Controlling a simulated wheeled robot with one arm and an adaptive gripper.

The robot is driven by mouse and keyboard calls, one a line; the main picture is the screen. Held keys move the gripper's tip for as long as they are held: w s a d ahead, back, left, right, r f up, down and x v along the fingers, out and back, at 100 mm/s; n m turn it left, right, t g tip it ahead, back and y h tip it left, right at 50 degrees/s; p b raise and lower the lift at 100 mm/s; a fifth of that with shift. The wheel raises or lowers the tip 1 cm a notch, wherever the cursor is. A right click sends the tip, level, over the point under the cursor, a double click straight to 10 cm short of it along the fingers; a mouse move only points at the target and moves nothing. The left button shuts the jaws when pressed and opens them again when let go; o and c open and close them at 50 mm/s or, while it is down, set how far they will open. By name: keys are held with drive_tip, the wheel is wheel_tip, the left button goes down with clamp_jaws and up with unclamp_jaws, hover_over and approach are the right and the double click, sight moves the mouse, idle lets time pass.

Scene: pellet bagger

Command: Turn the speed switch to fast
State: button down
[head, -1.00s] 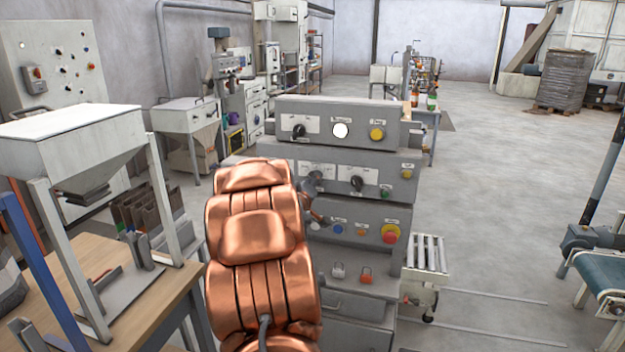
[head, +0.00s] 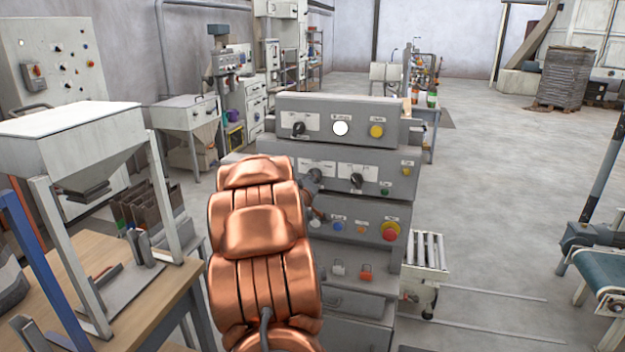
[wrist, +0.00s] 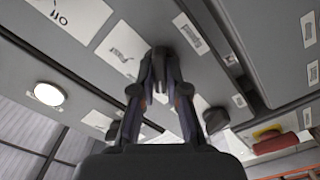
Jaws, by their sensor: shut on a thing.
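The grey control panel (head: 330,190) stands at the middle of the head view, with stepped rows of controls. My gripper (wrist: 162,62) is shut on a small switch in the second row, at its left side. The fingers hide most of that switch, so its pointing direction cannot be told. White labels with drawings (wrist: 120,48) lie beside the fingertips; their words are too small to read. A second black switch (head: 357,181) sits to the right in the same row. It also shows in the wrist view (wrist: 215,119). My copper arm hides the panel's lower left.
Above are a black switch (head: 298,130), a lit white lamp (head: 340,129) and a yellow button (head: 376,131). Below is a red emergency stop (head: 390,231). A hopper stand (head: 95,130) on a wooden table (head: 170,310) is at left.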

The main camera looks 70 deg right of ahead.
drive_tip(key=shift+f+m+b, duration=0.1)
drive_tip(key=shift+m+b, duration=0.2)
drive_tip(key=shift+b, duration=0.1)
drive_tip(key=m+b, duration=1.4)
drive_tip(key=m, duration=0.5)
drive_tip(key=shift+s, duration=0.1)
drive_tip(key=shift+m, duration=0.3)
idle(0.3)
drive_tip(key=c, duration=1.2)
unclamp_jaws()
